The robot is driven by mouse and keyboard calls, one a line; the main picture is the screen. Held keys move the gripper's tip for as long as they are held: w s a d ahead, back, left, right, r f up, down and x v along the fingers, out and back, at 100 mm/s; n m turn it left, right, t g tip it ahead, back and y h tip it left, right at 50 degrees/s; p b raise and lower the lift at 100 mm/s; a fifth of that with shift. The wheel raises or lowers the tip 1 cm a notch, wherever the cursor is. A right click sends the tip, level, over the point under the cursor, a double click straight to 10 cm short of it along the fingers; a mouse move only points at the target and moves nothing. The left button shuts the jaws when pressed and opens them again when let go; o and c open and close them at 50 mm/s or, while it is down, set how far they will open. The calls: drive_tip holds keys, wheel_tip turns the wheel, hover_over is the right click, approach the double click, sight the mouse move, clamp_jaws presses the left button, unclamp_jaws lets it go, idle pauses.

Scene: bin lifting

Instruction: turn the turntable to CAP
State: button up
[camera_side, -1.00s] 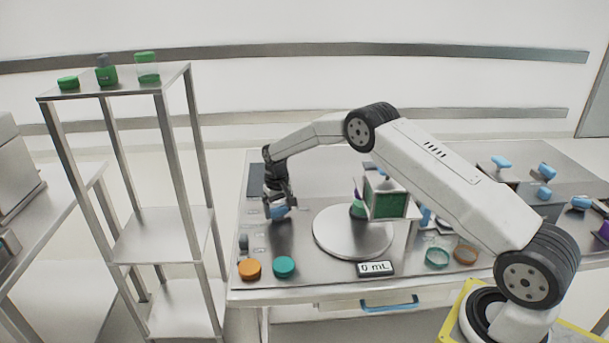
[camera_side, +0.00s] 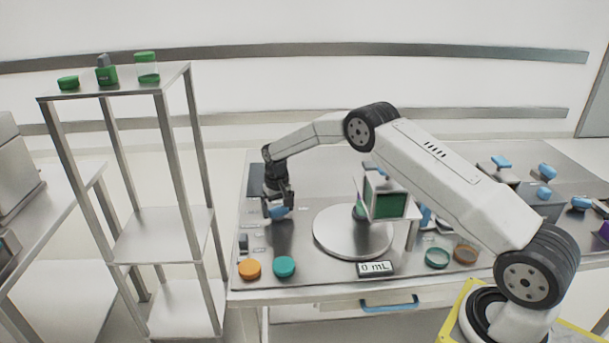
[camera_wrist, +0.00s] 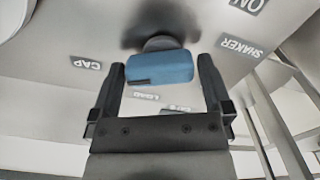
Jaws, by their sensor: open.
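The turntable (camera_side: 352,232) is a round grey disc in the middle of the bench, with a green object (camera_side: 359,210) on it, partly hidden behind a white-framed stand. A blue handle (camera_wrist: 160,67) on a dark round base sits left of the disc; it also shows in the side view (camera_side: 279,212). A CAP label (camera_wrist: 86,63) lies left of the handle in the wrist view, and a SHAKER label (camera_wrist: 241,46) lies right of it. My gripper (camera_wrist: 162,66) is open, pointing down, with one finger on each side of the handle. Gaps show between fingers and handle.
An orange cap (camera_side: 249,269) and a teal cap (camera_side: 284,267) lie at the bench's front left. A 0 mL display (camera_side: 376,268) stands before the disc, with two rings (camera_side: 437,257) to its right. A tall metal rack (camera_side: 130,90) stands at left.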

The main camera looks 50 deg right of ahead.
sight(278, 210)
drive_tip(key=shift+r, duration=3.9)
drive_tip(key=shift+s+a+r, duration=0.1)
drive_tip(key=shift+s+a+r, duration=0.3)
drive_tip(key=shift+s+r, duration=0.05)
drive_tip(key=s+a+r+n+t, duration=0.1)
drive_tip(key=s+a, duration=0.2)
drive_tip(key=s, duration=0.7)
drive_tip(key=s+a+r+n, duration=0.1)
drive_tip(key=s+a, duration=0.2)
drive_tip(key=s, duration=0.7)
drive_tip(key=s+a+r+n+t, duration=0.1)
drive_tip(key=s+a, duration=0.3)
drive_tip(key=s, duration=0.6)
drive_tip(key=shift+s+r+n+t, duration=0.3)
drive_tip(key=shift+r+n, duration=0.15)
drive_tip(key=shift+n, duration=0.15)
